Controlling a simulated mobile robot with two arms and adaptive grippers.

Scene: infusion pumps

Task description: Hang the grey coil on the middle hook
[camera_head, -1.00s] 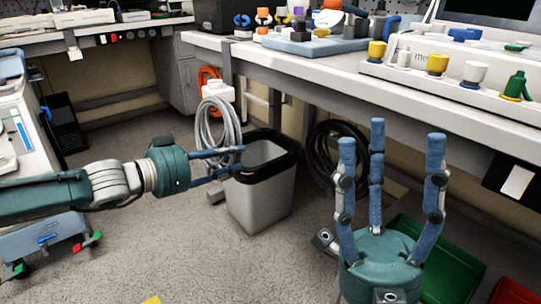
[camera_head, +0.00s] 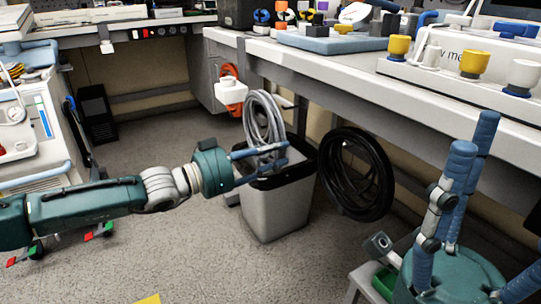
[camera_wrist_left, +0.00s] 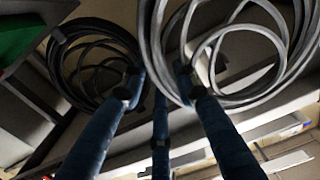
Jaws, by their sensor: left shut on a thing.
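The grey coil (camera_head: 265,125) is a bundle of pale loops in front of the workbench's lower side, above the bin's far edge. My left gripper (camera_head: 285,155) is shut on its lower part. In the left wrist view the grey coil (camera_wrist_left: 178,60) shows as large loops at and between the fingers. My right gripper (camera_head: 470,215) is open and empty at the lower right, partly cut off by the frame. The middle hook is not clearly visible; I cannot tell whether the coil touches it.
A black coil (camera_head: 387,185) hangs under the bench to the right, and an orange coil (camera_head: 235,72) to the left, behind a white block (camera_head: 230,92). A grey bin (camera_head: 272,215) with a black rim stands below. The workbench (camera_head: 350,72) edge runs above.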

